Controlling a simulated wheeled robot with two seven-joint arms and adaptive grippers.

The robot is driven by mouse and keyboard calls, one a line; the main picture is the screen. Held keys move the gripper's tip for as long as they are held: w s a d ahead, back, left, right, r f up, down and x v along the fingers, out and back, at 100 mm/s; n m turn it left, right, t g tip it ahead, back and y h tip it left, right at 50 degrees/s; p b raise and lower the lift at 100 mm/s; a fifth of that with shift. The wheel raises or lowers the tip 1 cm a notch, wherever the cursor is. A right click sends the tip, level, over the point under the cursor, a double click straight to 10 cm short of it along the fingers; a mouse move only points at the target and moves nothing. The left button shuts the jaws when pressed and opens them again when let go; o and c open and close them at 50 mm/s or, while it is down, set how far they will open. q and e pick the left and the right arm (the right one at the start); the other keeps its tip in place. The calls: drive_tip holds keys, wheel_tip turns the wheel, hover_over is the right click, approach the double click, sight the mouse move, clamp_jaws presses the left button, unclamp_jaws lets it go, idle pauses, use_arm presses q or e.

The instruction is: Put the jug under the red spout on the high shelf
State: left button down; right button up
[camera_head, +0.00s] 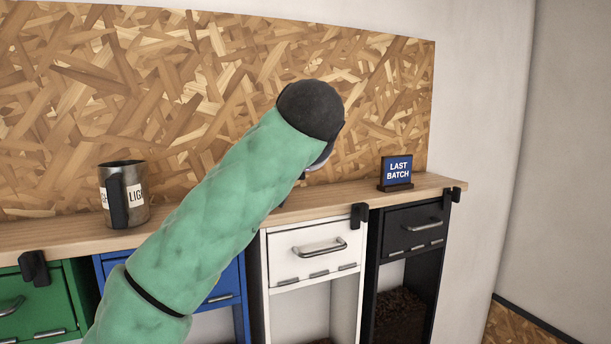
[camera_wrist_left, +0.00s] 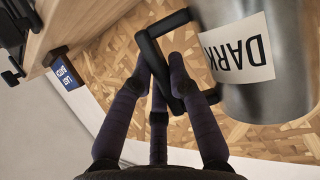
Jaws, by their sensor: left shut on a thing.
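A metal jug (camera_wrist_left: 270,90) with a white DARK label fills the right of the left wrist view. My left gripper (camera_wrist_left: 161,75) is shut on its black handle. In the head view my green left arm reaches up across the middle, and its dark wrist end hides the gripper and this jug. Another metal jug (camera_head: 137,190), with a LIGHT label and a black handle, stands upright on the wooden counter at left. No red spout shows in either view. My right gripper is not in view.
The wooden counter (camera_head: 349,193) runs along a chipboard wall panel. A blue LAST BATCH sign (camera_head: 397,172) stands near its right end. Below are a green unit (camera_head: 38,295), a white drawer (camera_head: 313,249) and a black drawer (camera_head: 414,228). Black fittings (camera_head: 359,214) sit on the counter's front edge.

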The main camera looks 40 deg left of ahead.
use_arm(q)
wheel_tip(320, 180, down, 2)
drive_tip(key=shift+w+f, duration=0.1)
drive_tip(key=shift+f, duration=0.6)
drive_tip(key=shift+d, duration=0.1)
drive_tip(key=shift+f, duration=0.15)
drive_tip(key=c, duration=1.2)
unclamp_jaws()
